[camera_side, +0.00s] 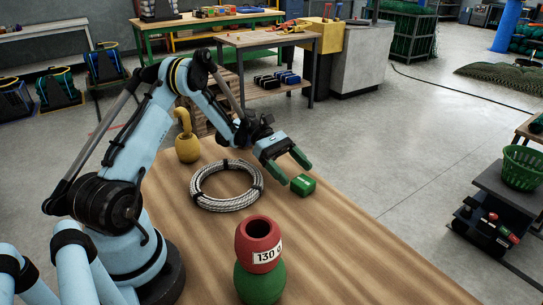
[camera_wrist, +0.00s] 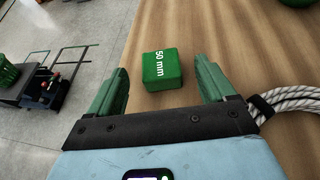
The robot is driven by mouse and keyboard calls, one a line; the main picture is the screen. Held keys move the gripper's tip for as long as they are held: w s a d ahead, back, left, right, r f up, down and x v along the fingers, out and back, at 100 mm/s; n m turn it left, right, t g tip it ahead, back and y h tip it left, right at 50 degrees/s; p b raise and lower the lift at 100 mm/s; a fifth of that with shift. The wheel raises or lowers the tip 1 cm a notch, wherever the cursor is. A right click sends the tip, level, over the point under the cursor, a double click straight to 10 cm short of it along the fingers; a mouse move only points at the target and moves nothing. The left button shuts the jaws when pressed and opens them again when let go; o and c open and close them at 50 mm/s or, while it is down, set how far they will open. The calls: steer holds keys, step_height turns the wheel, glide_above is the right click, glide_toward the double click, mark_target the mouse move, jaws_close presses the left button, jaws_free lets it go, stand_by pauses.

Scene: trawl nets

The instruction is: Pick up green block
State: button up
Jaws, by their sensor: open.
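The green block (camera_side: 303,185) lies on the wooden table near its far right edge. In the wrist view the green block (camera_wrist: 161,70) shows white "50 mm" lettering and sits ahead of and between my fingers. My gripper (camera_side: 292,172) is open and empty, with green fingers. In the side view its fingertips are just left of the block and close to it. In the wrist view my gripper (camera_wrist: 165,82) has a finger on each side of the block's line, with gaps to both. I cannot tell how high the fingers are above the table.
A coiled steel cable (camera_side: 227,186) lies left of my gripper and shows at the right in the wrist view (camera_wrist: 300,98). A red and green weight (camera_side: 259,245) stands at the front. A yellow weight with a hook (camera_side: 188,148) stands behind. The table's right part is clear.

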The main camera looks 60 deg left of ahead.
mark_target(305, 182)
steer(key=x, duration=0.5)
steer(key=shift+d+f, duration=0.15)
steer(key=shift+d, duration=0.15)
steer(key=shift+c, duration=0.3)
steer(key=c, duration=1)
